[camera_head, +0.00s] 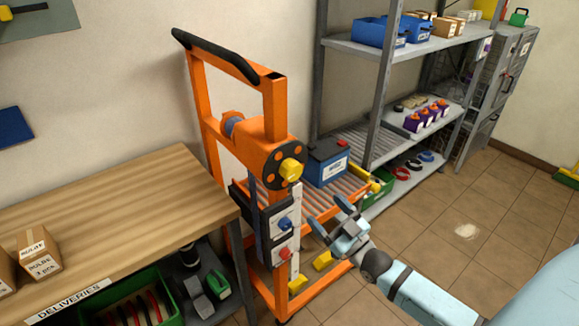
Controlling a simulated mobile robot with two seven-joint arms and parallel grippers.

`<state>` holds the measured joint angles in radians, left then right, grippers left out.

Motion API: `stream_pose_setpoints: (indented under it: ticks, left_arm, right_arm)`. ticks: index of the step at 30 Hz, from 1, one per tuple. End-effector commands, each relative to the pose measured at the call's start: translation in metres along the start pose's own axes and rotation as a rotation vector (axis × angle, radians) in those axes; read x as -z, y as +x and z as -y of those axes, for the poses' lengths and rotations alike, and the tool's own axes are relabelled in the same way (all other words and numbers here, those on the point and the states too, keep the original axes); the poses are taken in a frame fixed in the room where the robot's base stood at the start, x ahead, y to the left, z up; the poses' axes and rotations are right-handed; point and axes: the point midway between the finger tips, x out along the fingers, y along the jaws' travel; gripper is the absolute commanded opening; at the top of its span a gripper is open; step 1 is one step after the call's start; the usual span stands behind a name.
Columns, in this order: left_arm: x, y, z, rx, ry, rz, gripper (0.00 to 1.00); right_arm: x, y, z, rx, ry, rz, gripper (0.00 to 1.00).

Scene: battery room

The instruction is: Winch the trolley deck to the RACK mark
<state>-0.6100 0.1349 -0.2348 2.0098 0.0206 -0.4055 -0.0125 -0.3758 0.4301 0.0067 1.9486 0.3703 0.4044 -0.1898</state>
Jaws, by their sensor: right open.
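The orange trolley (197,100) stands upright between the bench and the rack, with a black-gripped handle on top. Its winch (262,146) has a dark round plate with a yellow knob (291,169). The deck (352,204) has an orange frame and grey rollers, and a dark blue battery (326,162) appears to sit on it. A pale strip (297,215) runs down the mast beside a blue knob and a red part; no RACK mark is legible. My right gripper (328,213) is open and empty, in front of the deck and below-right of the yellow knob. My left gripper is out of view.
A wooden bench (110,205) with bulb boxes is at left, a green crate (130,302) below it. The grey rack (375,105) behind holds blue bins and a roller shelf. Yellow pieces (322,260) show low on the trolley.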

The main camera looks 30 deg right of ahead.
Motion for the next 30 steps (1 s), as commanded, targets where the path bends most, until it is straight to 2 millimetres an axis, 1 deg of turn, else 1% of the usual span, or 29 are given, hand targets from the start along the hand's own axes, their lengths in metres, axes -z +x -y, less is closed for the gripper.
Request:
stream_pose_setpoints:
  ticks: [2, 4, 8, 15, 21, 25, 30]
  left_arm:
    - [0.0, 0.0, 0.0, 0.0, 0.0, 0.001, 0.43]
    - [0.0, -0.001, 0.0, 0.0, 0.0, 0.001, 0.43]
    - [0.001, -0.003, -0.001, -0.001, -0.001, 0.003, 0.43]
    - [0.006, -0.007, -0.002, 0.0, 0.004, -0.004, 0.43]
    - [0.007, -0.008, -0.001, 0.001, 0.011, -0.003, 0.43]
    - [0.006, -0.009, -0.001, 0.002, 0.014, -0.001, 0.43]
    - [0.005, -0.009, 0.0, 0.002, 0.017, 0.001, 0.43]
  right_arm:
    - [0.001, 0.0, -0.002, -0.007, 0.018, -0.007, 0.81]
    - [0.001, 0.004, -0.002, -0.01, 0.023, -0.01, 0.81]
    - [0.003, 0.022, -0.003, -0.01, 0.021, -0.012, 0.81]
    - [0.004, 0.074, -0.003, -0.009, 0.019, -0.012, 0.81]
    - [0.003, 0.111, -0.003, -0.008, 0.018, -0.01, 0.81]
    - [0.002, 0.127, -0.003, -0.007, 0.018, -0.007, 0.81]
    - [0.002, 0.136, -0.002, -0.007, 0.018, -0.007, 0.81]
